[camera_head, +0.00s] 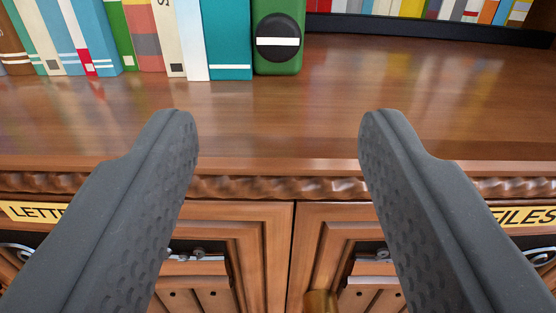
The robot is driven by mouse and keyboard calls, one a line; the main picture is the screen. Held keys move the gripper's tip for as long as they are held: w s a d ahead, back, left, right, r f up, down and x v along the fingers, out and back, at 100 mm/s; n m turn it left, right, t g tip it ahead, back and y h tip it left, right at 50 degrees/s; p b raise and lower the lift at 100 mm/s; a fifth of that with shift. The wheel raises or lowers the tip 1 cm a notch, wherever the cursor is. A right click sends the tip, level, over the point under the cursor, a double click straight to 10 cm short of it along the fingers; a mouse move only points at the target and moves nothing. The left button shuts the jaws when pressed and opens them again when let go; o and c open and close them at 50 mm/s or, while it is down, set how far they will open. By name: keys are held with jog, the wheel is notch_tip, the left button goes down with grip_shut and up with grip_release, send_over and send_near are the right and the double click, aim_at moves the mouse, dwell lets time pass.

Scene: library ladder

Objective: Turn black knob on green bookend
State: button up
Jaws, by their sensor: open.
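The black knob (266,38) is a round dial on the face of the green bookend (290,68). A white bar crosses the knob and lies horizontal. The bookend stands upright on the wooden shelf top, at the right end of a row of books, near the top middle of the view. My gripper (277,130) is open and empty, with its two grey fingers wide apart. The fingertips appear in front of the shelf's front edge and below the knob in the picture. Nothing hides the knob.
Several books (150,40) stand left of the bookend, a teal one (228,40) right beside it. The shelf top (420,90) is bare to the right. More books (430,8) stand behind. Below the carved edge are cabinet doors (265,220) with yellow labels and metal latches.

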jog(key=shift+s, duration=1.65)
jog(key=s+r+g+p, duration=0.1)
jog(key=s+r+p, duration=0.15)
jog(key=r, duration=1.35)
jog(key=s+r+p, duration=0.2)
jog(key=s+r, duration=0.1)
jog(key=r, duration=1.2)
jog(key=s+r+g+p, duration=0.1)
jog(key=s+r+p, duration=0.1)
jog(key=s+r, duration=1.7)
jog(key=shift+r+g, duration=0.3)
jog(key=shift+r, duration=0.3)
